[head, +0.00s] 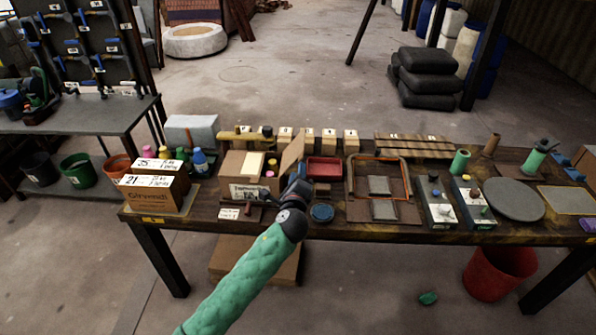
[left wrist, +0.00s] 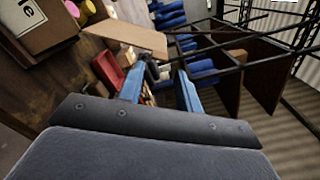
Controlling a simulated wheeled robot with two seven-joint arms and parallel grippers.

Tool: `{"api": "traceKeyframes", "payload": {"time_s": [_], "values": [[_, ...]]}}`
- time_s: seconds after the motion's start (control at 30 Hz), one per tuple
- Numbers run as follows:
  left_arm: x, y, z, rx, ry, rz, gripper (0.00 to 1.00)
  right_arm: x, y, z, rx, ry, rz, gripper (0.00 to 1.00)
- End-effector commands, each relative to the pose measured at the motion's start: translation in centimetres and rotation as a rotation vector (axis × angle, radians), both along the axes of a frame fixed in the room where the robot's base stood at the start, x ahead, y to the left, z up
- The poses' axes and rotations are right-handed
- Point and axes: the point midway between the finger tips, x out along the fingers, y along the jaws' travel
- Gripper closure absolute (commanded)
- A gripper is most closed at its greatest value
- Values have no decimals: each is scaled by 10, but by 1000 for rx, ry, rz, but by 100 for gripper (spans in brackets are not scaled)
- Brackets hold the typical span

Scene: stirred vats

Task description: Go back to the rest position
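My left gripper (head: 299,186) is at the end of my green-sleeved arm, above the front middle of the workbench (head: 345,228). It is in front of the open cardboard box (head: 240,165), near its raised flap. In the left wrist view, the two blue fingers of my left gripper (left wrist: 160,82) stand apart with nothing held between them. The box flap (left wrist: 130,38) and the red tray (left wrist: 107,70) show beyond and left of the fingers. My right gripper is in neither view.
A labelled carton (head: 157,187) stands at the bench's left end. A red tray (head: 324,169), a blue round dish (head: 321,212) and an orange frame (head: 378,160) lie near the gripper. A red bucket (head: 500,272) stands on the floor at right. Floor in front of the bench is mostly clear.

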Motion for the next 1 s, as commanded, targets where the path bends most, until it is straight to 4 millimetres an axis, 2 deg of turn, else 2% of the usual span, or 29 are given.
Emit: {"api": "traceKeyframes", "payload": {"time_s": [0.17, 0.57, 0.67, 0.77, 0.87, 1.0], "values": [[-7, 1, 0, 1, 0, 0, 65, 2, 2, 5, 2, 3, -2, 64], [-8, 0, 0, 0, 0, 0, 65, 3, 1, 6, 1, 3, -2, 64], [-8, 2, -7, -13, 13, 2, 65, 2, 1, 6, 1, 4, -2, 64], [-10, 8, -33, -64, 64, 13, 65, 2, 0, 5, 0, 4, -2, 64], [-16, 19, -81, -162, 155, 38, 65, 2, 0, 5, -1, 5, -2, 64], [-34, 40, -163, -338, 307, 101, 65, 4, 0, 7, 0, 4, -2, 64]]}}
